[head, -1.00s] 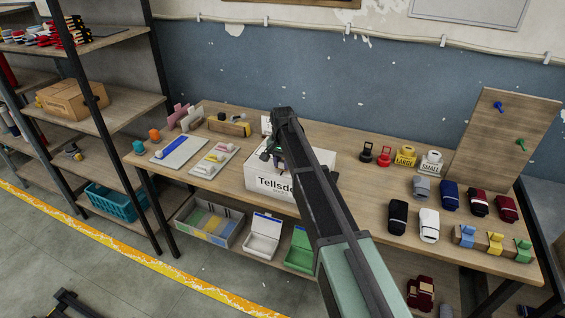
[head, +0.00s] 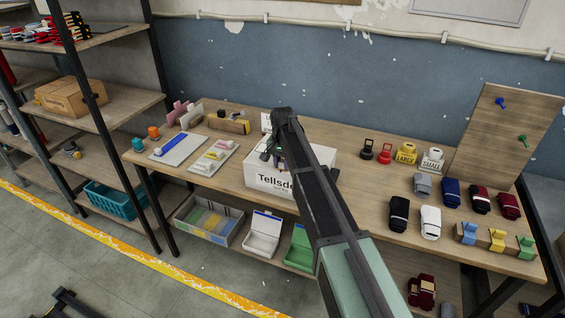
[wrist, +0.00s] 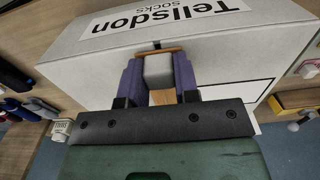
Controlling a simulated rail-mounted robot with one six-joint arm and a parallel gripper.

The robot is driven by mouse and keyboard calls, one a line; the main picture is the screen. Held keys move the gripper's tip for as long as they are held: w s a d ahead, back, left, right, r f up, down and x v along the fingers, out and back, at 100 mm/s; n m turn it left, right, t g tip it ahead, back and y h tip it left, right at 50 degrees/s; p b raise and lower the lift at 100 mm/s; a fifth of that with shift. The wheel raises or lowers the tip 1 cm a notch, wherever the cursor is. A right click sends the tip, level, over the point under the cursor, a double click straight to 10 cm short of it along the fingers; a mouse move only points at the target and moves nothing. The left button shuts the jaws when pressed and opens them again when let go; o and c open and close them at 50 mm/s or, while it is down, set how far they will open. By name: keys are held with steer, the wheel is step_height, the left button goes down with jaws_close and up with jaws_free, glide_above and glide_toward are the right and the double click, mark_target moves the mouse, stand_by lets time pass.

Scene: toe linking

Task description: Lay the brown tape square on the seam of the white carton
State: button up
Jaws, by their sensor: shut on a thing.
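The white carton (head: 256,184) with the "Tellsdon" label stands on the middle of the bench. My gripper (head: 270,156) is at the carton's top, partly hidden by my arm. In the wrist view, my gripper (wrist: 158,72) has its purple fingers shut on a grey block. A thin brown edge, apparently the brown tape square (wrist: 158,50), shows at the block's far end, against the carton (wrist: 85,75). I cannot tell whether it touches the carton. A wood-coloured piece shows between the fingers nearer the palm. The seam cannot be made out.
Left of the carton are a tray with a blue item (head: 178,150) and a tray of small pieces (head: 213,157). To the right stand size stands (head: 404,154) and several rolled socks (head: 430,222). Open boxes (head: 263,233) sit on the shelf below. Bare bench lies just right of the carton.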

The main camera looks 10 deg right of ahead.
steer(key=o, duration=1.1)
steer(key=shift+r, duration=0.1)
step_height(320, 180, up, 11)
steer(key=p, duration=1.1)
steer(key=shift+f, duration=0.2)
